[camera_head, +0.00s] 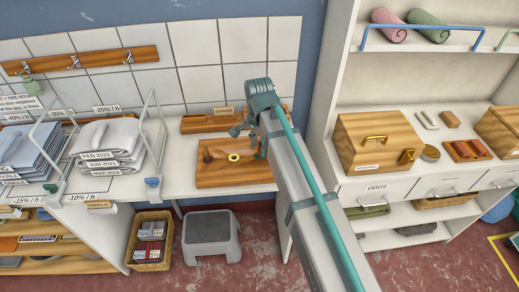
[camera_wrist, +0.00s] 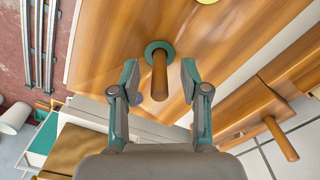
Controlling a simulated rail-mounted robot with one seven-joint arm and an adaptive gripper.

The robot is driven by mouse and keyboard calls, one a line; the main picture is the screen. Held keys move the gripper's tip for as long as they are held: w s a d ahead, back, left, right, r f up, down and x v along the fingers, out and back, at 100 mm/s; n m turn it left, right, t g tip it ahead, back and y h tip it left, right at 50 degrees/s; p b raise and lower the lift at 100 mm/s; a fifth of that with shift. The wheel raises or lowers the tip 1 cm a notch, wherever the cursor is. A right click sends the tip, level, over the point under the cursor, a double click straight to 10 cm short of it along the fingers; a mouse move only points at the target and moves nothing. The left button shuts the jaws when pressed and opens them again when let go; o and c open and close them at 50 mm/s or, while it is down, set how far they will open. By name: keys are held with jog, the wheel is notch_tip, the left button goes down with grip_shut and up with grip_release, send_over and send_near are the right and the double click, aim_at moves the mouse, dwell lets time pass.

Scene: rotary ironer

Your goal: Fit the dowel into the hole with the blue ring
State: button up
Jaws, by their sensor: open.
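A wooden board (camera_head: 235,175) lies on the white counter. It also fills much of the wrist view (camera_wrist: 110,30). A wooden dowel (camera_wrist: 160,78) stands out of the board from a teal-green ring (camera_wrist: 151,47). My gripper (camera_wrist: 160,82) is open, with one finger on each side of this dowel and gaps between. In the head view, my gripper (camera_head: 246,130) is over the board's right part and hides some of it. A yellow ring (camera_head: 233,157) shows on the board. A small bluish patch (camera_wrist: 138,99) shows beside the left finger; I cannot tell whether it is the blue ring.
A wooden rack labelled spare (camera_head: 208,123) stands behind the board. A second dowel (camera_wrist: 281,140) sticks out of a wooden piece at right in the wrist view. Folded linen (camera_head: 108,143) lies left. A wooden box (camera_head: 375,140) stands on the right shelf. A grey stool (camera_head: 211,233) is below.

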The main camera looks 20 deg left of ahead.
jog(key=shift+f+p, duration=0.3)
jog(key=shift+f, duration=1.15)
jog(key=shift+c, duration=0.3)
grip_shut()
